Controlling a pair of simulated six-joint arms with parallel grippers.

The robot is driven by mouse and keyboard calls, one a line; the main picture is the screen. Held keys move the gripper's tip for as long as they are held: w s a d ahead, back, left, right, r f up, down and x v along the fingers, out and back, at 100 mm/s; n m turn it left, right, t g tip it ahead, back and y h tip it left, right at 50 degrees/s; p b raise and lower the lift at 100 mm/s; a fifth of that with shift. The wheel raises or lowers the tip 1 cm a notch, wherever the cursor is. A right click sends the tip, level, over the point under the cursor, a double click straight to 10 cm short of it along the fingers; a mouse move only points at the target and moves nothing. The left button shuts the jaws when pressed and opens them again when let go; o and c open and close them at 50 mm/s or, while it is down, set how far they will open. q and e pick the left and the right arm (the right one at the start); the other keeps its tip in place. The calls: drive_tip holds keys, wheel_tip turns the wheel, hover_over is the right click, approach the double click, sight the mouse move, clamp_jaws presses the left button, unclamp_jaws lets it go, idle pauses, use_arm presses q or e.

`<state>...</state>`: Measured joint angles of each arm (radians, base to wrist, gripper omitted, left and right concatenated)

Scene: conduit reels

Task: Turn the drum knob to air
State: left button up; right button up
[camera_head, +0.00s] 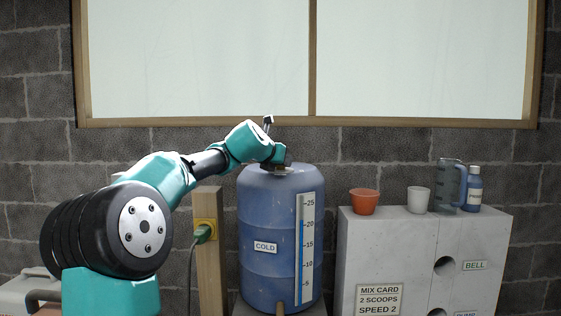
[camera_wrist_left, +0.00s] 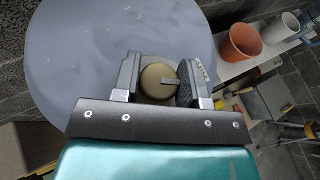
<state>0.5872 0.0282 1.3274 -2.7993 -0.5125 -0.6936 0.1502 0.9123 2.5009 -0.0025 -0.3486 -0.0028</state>
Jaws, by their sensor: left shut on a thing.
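The blue drum (camera_head: 255,215) stands upright with a COLD label and a level scale on its front. Its round tan knob (camera_wrist_left: 153,88) sits on the drum top, and a dark pointer bar on it points right in the left wrist view. My left gripper (camera_wrist_left: 158,80) is lowered over the drum top and is shut on the knob, one finger on each side. A small label (camera_wrist_left: 202,70) lies just right of the right finger; I cannot read it surely. In the head view my left wrist mostly hides the knob. My right gripper is not in view.
Right of the drum, a pale block (camera_head: 400,245) carries an orange cup (camera_head: 364,203), a white cup (camera_head: 418,201), a clear jug (camera_head: 447,185) and a blue bottle (camera_head: 474,190). A wooden post (camera_head: 208,260) with a green plug (camera_head: 203,233) stands left of the drum.

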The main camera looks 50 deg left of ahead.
use_arm(q)
drive_tip(key=o, duration=0.9)
drive_tip(key=v, duration=1.7)
drive_tip(key=shift+s+r, duration=0.15)
